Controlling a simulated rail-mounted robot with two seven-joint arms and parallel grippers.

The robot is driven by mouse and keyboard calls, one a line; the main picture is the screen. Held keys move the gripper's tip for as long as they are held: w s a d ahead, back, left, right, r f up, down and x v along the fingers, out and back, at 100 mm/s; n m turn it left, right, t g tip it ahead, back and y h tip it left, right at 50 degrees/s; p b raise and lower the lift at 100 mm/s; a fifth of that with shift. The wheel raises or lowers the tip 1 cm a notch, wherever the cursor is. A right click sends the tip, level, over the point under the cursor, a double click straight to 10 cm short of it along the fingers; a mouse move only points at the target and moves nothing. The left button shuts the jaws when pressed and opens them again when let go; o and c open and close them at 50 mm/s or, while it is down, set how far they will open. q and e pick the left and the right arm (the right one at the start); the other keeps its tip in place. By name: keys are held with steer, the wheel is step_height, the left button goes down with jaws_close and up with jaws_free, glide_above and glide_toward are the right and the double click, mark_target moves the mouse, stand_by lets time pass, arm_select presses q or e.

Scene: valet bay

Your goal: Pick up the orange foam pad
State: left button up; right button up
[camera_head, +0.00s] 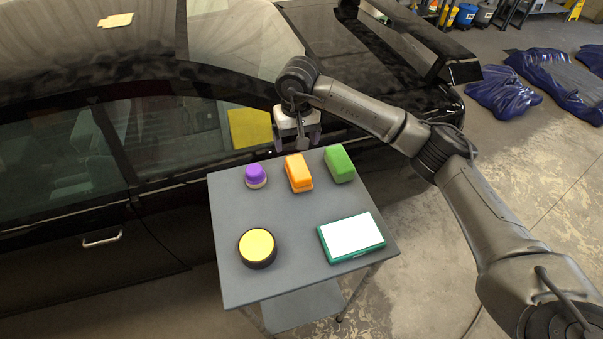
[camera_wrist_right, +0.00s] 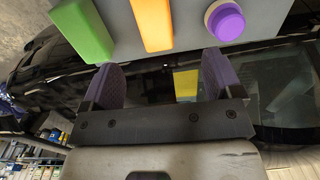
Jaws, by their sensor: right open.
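The orange foam pad (camera_head: 298,172) sits on the grey cart top, in the back row between a purple round piece and a green block. It also shows at the top of the right wrist view (camera_wrist_right: 153,24), cut off by the frame edge. My right gripper (camera_head: 299,140) is above and behind the cart's back edge, near the pad but apart from it. In the right wrist view its two purple fingers (camera_wrist_right: 160,72) are spread with nothing between them. My left gripper is in neither view.
The purple piece (camera_head: 256,175) and green block (camera_head: 340,163) flank the pad closely. A yellow round pad (camera_head: 257,247) and a green-edged white box (camera_head: 351,236) are at the front of the cart (camera_head: 300,213). A black car (camera_head: 120,170) stands right behind the cart.

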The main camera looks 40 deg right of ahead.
steer(key=p, duration=0.1)
glide_above(299, 170)
step_height(299, 170, down, 7)
steer(key=shift+d+r, duration=0.1)
steer(key=shift+d, duration=0.05)
steer(key=shift+f, duration=0.75)
step_height(299, 170, down, 4)
steer(key=shift+r+p, duration=0.15)
steer(key=shift+p, duration=0.75)
steer(key=shift+f, duration=0.75)
steer(key=shift+c, duration=0.5)
